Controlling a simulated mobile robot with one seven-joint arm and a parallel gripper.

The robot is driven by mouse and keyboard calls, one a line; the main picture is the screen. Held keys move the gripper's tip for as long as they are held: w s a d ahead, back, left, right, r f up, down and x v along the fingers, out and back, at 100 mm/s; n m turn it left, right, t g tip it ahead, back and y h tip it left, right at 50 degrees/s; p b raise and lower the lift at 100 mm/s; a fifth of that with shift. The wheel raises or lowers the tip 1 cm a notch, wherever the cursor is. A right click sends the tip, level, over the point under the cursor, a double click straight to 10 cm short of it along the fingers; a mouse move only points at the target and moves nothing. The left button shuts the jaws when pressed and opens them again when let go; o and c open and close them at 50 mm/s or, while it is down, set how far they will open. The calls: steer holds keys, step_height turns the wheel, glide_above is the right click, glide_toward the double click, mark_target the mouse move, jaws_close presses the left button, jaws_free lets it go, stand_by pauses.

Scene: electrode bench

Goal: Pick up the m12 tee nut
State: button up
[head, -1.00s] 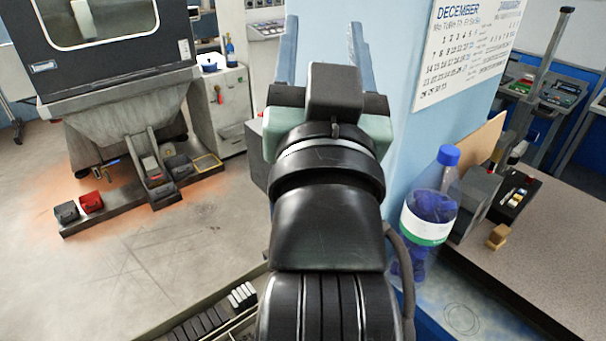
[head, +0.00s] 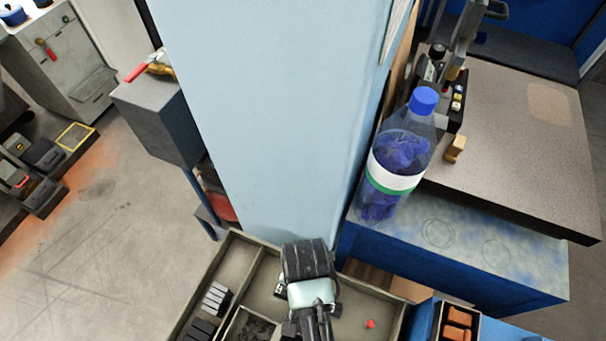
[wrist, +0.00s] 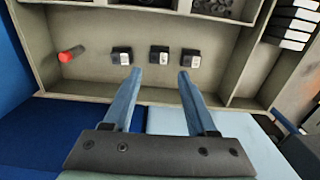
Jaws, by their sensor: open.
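Three small black-and-silver blocks stand in a row in a tray compartment in the wrist view: a left one (wrist: 122,56), a middle one (wrist: 159,56) and a right one (wrist: 191,58). They look like tee nuts; I cannot read which is the m12. My gripper (wrist: 160,75) is open and empty, its two blue fingers pointing at the row. The middle block appears between the fingertips in the picture, apart from them. In the head view my arm covers most of the row; one block (head: 281,290) shows beside it.
A red cylinder (wrist: 70,54) lies in the same compartment, also in the head view (head: 370,323). Tray walls (wrist: 235,60) divide it from dark and pale bars (wrist: 292,25). A bottle with a blue cap (head: 398,160) stands beside a pale blue column (head: 270,110).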

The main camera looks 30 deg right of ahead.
step_height(320, 180, down, 3)
steer(key=shift+f, duration=0.1)
steer(key=shift+d+f, duration=0.1)
steer(key=shift+f, duration=2.5)
jaws_close()
